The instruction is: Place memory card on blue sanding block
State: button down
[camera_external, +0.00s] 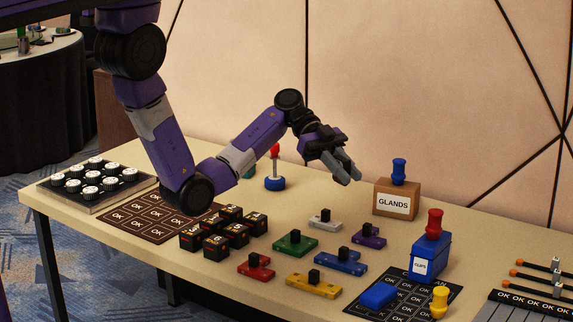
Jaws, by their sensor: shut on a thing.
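My gripper (352,177) is raised above the back part of the table, left of the cardboard box, with its grey fingers pointing down to the right. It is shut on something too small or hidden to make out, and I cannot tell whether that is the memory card. No memory card can be clearly picked out elsewhere. A plain blue block (379,295), which looks like the blue sanding block, lies flat on a dark OK-printed mat (424,299) at the front right. My gripper is well above and behind it.
Colored pieces with black knobs, including a blue one (340,263), fill the middle. Black boxes (215,233) stand left of them. A blue box (428,258) with a red top stands behind the blue block, a yellow peg (439,303) to its right. The GLANDS box (396,200) is at the back.

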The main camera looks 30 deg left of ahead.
jog(key=r+m+g+y, duration=0.1)
jog(key=r+m+g, duration=0.1)
send_over(386, 295)
jog(key=a, duration=0.4)
jog(key=d+r+n+t, duration=0.2)
jog(key=d, duration=0.2)
jog(key=shift+h, duration=0.4)
notch_tip(386, 295, down, 20)
jog(key=shift+r, duration=0.15)
jog(key=shift+f, duration=0.25)
jog(key=c, duration=1.3)
grip_release()
jog(key=shift+r, duration=0.1)
jog(key=shift+r, duration=0.15)
jog(key=b+v, duration=0.1)
jog(key=v, duration=1.1)
